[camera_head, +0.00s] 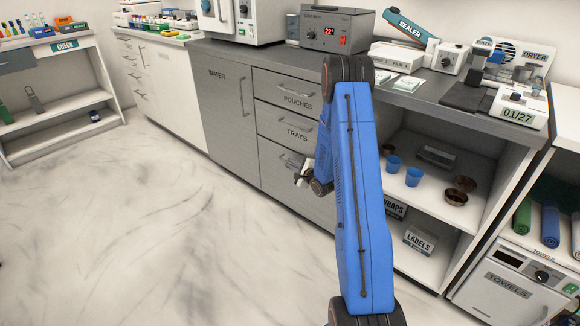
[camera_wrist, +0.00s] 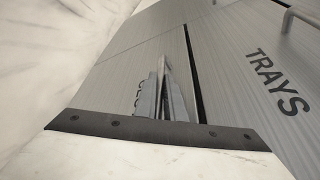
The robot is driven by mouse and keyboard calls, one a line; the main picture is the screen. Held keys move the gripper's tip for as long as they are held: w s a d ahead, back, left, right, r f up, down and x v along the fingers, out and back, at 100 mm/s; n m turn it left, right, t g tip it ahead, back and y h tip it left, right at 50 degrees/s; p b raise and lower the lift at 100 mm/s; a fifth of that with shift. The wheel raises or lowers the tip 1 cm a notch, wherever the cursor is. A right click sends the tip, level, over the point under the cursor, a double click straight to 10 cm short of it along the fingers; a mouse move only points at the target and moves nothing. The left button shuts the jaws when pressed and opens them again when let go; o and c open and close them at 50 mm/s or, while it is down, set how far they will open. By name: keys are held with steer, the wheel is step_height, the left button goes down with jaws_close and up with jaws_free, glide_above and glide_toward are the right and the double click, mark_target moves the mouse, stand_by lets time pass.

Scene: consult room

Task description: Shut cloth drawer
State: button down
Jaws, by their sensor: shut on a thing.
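The cloth drawer (camera_head: 273,173) is the grey front below the TRAYS drawer (camera_head: 285,130). In the wrist view its front (camera_wrist: 125,72) shows part of a dark label, mostly hidden by my fingers. A dark gap runs between it and the TRAYS drawer. It looks nearly flush, but I cannot tell if it is fully in. My gripper (camera_head: 301,174) is at this front, partly hidden by my blue arm. In the wrist view my gripper (camera_wrist: 163,65) has its fingers close together, shut on the drawer's handle, which they mostly hide.
The POUCHES drawer (camera_head: 285,92) is above, the WATER cabinet (camera_head: 222,95) to the left. An open shelf with blue cups (camera_head: 413,177) and a LABELS box (camera_head: 418,241) is to the right. The pale floor (camera_head: 130,220) is clear on the left.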

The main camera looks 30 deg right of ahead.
steer(key=c, duration=2.1)
jaws_free()
steer(key=shift+d, duration=0.25)
steer(key=v, duration=1.7)
steer(key=shift+s+a+r, duration=0.15)
